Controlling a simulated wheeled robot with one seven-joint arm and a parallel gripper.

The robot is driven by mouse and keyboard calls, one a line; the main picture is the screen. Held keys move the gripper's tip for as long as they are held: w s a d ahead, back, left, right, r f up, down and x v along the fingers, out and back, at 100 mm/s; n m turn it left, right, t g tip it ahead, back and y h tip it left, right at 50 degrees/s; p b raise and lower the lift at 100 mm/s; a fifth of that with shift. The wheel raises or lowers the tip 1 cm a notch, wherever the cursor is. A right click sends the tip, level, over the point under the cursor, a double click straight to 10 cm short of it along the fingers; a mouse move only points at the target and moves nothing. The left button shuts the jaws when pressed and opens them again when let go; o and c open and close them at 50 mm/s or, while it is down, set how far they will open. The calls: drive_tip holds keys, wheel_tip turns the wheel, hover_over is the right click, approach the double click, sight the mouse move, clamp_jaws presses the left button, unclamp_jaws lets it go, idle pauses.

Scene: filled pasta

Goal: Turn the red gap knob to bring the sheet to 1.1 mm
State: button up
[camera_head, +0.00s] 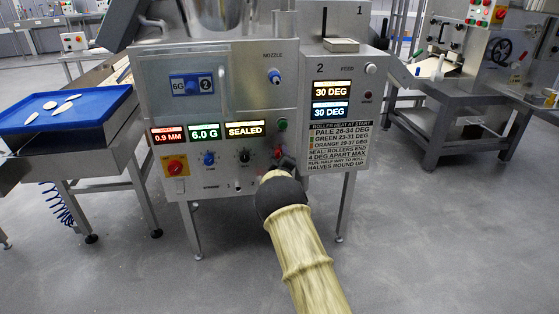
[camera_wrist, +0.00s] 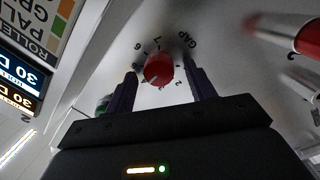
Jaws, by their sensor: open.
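The red gap knob (camera_wrist: 158,68) shows in the wrist view, on a pale panel with a dial of numbers and the word GAP around it. My gripper (camera_wrist: 161,74) is open, with one dark finger on each side of the knob in the picture. I cannot tell whether the fingers reach around it or touch it. In the head view my gripper (camera_head: 285,162) is at the lower right of the machine front, and my arm partly hides that area. The sheet readout (camera_head: 168,135) is lit red and reads 0.9 MM.
Other readouts show 6.0 G (camera_head: 204,132) and SEALED (camera_head: 245,129). Nearby are a blue knob (camera_head: 209,158), a black knob (camera_head: 244,156) and a green button (camera_head: 282,124). A red-ended part (camera_wrist: 309,40) is at the wrist view's right. A blue tray (camera_head: 65,123) stands left.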

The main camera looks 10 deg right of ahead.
drive_tip(key=c, duration=1)
drive_tip(key=shift+m, duration=0.4)
drive_tip(key=m+p, duration=0.1)
drive_tip(key=m, duration=0.2)
drive_tip(key=m+p, duration=0.1)
drive_tip(key=m, duration=0.3)
drive_tip(key=shift+d+r+m+g, duration=0.15)
drive_tip(key=shift+m+g, duration=0.15)
drive_tip(key=shift+g, duration=0.1)
drive_tip(key=m, duration=0.4)
drive_tip(key=m+y, duration=0.1)
drive_tip(key=m, duration=0.3)
drive_tip(key=shift+d+y, duration=0.1)
drive_tip(key=shift+y, duration=0.2)
drive_tip(key=shift+m, duration=0.3)
